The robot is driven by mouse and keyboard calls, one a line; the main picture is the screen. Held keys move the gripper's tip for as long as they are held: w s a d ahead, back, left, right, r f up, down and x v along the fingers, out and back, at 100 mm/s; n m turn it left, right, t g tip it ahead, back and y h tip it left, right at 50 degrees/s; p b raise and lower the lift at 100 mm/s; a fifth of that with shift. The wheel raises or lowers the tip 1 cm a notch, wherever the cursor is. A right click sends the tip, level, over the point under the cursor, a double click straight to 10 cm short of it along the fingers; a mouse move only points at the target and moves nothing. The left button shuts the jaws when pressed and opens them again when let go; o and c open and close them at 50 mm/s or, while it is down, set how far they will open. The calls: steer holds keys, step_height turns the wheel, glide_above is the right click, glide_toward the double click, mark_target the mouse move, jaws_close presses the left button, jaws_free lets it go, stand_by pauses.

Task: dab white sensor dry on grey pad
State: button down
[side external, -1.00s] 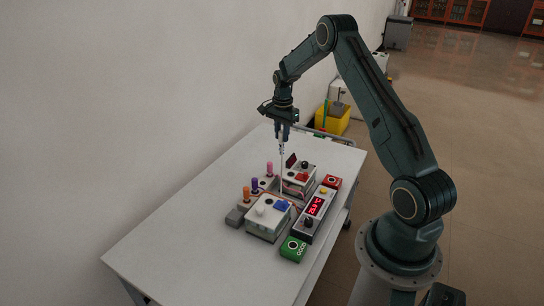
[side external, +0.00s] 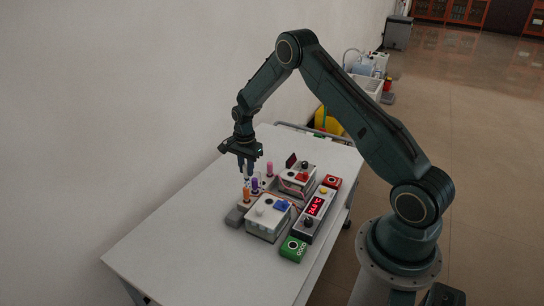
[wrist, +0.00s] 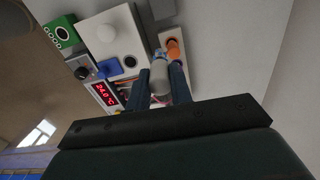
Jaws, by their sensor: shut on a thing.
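My gripper (side external: 246,167) is shut on the white sensor (side external: 247,177), above the row of coloured-handled probes on the left side of the equipment. In the wrist view, the sensor's pale grip (wrist: 159,78) sits between the two fingers (wrist: 160,84). Its lower end is hidden among the handles, so I cannot tell whether it touches anything. The grey pad (side external: 235,217) is a small block at the near left end of that row. It also shows at the top of the wrist view (wrist: 163,9). The pad's top is bare.
Orange (side external: 246,195), purple (side external: 255,184) and pink (side external: 269,168) handles stand upright in the row. A white box with a blue part (side external: 268,221) stands beside them, and another with a red part (side external: 298,178) behind. A red-digit display (side external: 315,206) lies right. The table's left is clear.

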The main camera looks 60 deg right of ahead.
steer(key=w+a+f, duration=0.2)
steer(key=a+f, duration=0.4)
steer(key=f, duration=0.2)
steer(key=shift+w+f+n, duration=0.15)
steer(key=shift+f+n, duration=0.15)
steer(key=shift+f, duration=0.6)
stand_by(1.5)
steer(key=shift+f, duration=0.2)
stand_by(1.3)
step_height(320, 180, up, 6)
steer(key=shift+r, duration=0.15)
stand_by(1.3)
